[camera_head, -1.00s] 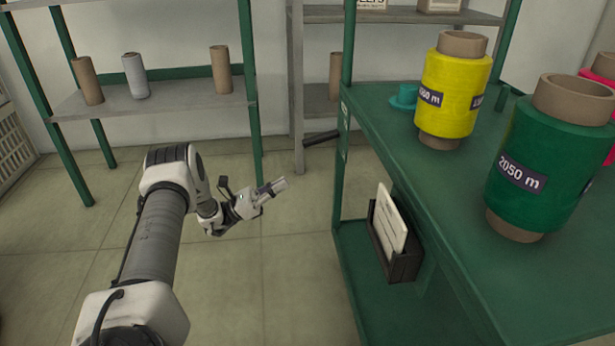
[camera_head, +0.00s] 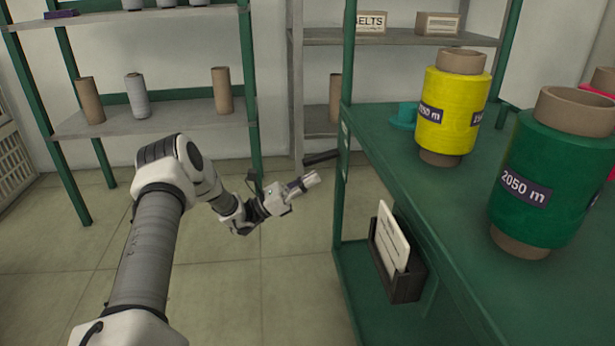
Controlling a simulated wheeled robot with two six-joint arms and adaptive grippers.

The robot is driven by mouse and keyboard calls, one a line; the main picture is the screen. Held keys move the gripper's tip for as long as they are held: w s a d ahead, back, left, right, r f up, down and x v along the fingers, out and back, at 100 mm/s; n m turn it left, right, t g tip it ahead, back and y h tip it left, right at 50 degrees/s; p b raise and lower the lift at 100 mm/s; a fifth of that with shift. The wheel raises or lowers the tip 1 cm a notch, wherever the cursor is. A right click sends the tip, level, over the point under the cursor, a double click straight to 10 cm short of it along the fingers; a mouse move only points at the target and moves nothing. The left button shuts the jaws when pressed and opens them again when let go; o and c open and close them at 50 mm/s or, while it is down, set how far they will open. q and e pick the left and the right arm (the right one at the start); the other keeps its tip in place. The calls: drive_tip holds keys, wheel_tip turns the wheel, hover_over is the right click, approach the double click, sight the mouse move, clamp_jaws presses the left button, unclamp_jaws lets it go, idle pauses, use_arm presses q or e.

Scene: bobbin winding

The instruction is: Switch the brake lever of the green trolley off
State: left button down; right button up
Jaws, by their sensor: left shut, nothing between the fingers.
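The green trolley (camera_head: 400,164) stands at the right with a green top and lower shelf. A dark lever (camera_head: 322,157) sticks out to the left from its far left post; it looks like the brake lever and is tilted slightly up toward the post. My left gripper (camera_head: 313,179) is shut and empty, just below and in front of the lever in the picture. I cannot tell whether it touches the lever; a small gap shows between them. My right gripper is not in view.
A yellow bobbin (camera_head: 449,110) and a green bobbin (camera_head: 553,175) stand on the trolley. A dark box with white cards (camera_head: 397,262) hangs at its side. Grey shelves (camera_head: 160,118) with cones stand behind. The floor at the left is clear.

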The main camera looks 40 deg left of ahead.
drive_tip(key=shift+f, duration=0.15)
use_arm(q)
drive_tip(key=shift+s+a+r, duration=0.1)
drive_tip(key=shift+s+r, duration=0.05)
drive_tip(key=shift+r, duration=0.4)
drive_tip(key=shift+s+a+r, duration=0.1)
drive_tip(key=shift+r, duration=0.45)
